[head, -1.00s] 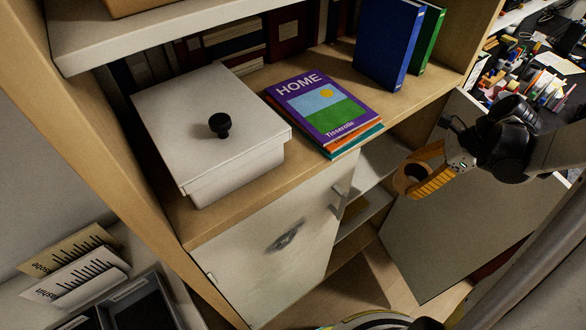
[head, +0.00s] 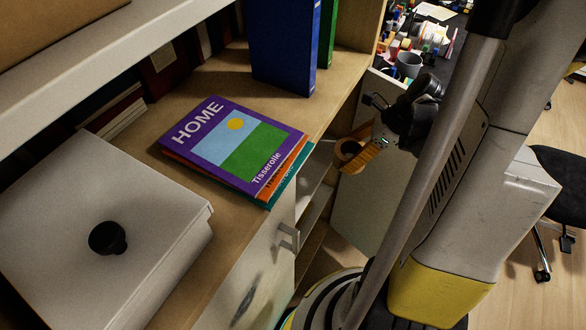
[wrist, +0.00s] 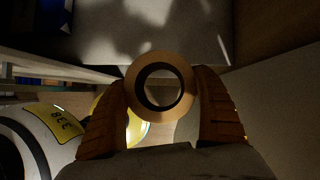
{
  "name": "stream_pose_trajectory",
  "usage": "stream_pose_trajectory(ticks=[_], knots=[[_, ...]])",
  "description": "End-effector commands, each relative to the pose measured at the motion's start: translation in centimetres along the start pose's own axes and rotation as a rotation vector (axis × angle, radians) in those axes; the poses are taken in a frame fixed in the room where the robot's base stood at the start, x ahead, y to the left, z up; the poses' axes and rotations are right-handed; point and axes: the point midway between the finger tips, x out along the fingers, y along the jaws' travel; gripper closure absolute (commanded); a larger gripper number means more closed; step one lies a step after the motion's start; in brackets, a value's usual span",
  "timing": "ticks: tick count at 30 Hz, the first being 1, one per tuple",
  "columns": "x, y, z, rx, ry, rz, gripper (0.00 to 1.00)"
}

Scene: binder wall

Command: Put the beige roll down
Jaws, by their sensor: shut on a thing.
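The beige roll (wrist: 182,66) is a tape-like ring with a dark inner core. It sits between the two orange fingers of my gripper (wrist: 160,95) in the wrist view, which touch it on both sides. In the head view my gripper (head: 360,150) holds the roll (head: 346,147) in the air in front of the open cabinet section, right of the books. The roll's far side is hidden in the head view.
A book stack (head: 238,146) and a white lidded box (head: 95,235) with a black knob stand on the wooden shelf. Blue and green binders (head: 283,45) stand behind. An open cabinet door (head: 368,200) is beside my gripper. Bare wood shows between books and binders.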

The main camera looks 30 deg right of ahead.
Motion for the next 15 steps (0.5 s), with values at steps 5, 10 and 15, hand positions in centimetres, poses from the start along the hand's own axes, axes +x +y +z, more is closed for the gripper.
stream_pose_trajectory(ticks=[5, 10, 15], knots=[[4.8, -0.1, -2.7, -0.001, 0.0, 0.0, 0.6], [7.8, -0.1, -4.4, -0.001, 0.0, 0.0, 0.6], [9.5, 0.1, -2.6, -0.006, 0.0, 0.004, 0.6]])
